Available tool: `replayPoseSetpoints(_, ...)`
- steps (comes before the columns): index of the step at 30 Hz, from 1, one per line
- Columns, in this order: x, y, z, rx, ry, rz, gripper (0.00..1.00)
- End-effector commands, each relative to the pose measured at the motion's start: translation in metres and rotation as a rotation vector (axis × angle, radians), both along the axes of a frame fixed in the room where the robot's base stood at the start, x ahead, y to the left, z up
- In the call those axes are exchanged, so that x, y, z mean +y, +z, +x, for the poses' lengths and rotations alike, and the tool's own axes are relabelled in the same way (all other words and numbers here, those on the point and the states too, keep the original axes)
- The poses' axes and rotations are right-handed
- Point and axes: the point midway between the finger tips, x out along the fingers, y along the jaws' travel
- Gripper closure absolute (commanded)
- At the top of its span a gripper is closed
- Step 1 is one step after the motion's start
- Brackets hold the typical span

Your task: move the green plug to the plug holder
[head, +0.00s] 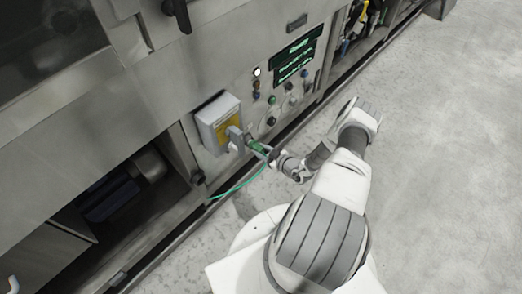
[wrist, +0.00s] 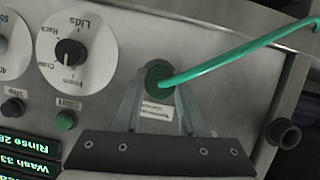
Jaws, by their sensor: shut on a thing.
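The green plug (wrist: 156,72) is between the fingertips of my gripper (wrist: 161,84) in the wrist view, and the gripper is shut on it. In the head view the green plug (head: 254,144) shows as a small green piece at the tip of my gripper (head: 261,150), close to the washer front. A green cable (wrist: 235,55) runs from the plug to the upper right; in the head view the cable (head: 240,184) hangs down to the left. I cannot tell whether the plug sits in a socket. No plug holder can be made out for certain.
A grey box with a yellow label (head: 220,122) juts from the panel beside the gripper. Dials, buttons and green displays (head: 294,60) are to its right. A dark open bay (head: 120,195) is at lower left. The floor at right (head: 440,170) is clear.

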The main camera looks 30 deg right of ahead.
Motion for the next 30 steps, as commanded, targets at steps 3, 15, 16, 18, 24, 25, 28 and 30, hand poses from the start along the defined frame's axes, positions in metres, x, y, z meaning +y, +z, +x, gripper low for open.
replayPoseSetpoints(3, 0.000, -0.001, -0.003, 0.001, 0.000, 0.001, 1.00)
replayPoseSetpoints(15, -0.005, 0.000, -0.014, 0.001, 0.000, 0.000, 1.00)
replayPoseSetpoints(16, -0.006, 0.000, -0.015, 0.001, 0.000, 0.000, 1.00)
replayPoseSetpoints(18, -0.006, 0.000, -0.016, 0.001, -0.001, -0.001, 1.00)
replayPoseSetpoints(24, -0.008, 0.000, -0.022, 0.000, 0.000, 0.000, 1.00)
replayPoseSetpoints(25, -0.008, 0.000, -0.023, 0.000, 0.000, 0.000, 1.00)
replayPoseSetpoints(28, -0.010, 0.000, -0.026, 0.000, 0.000, 0.000, 1.00)
replayPoseSetpoints(30, -0.010, 0.000, -0.028, 0.000, -0.001, 0.001, 1.00)
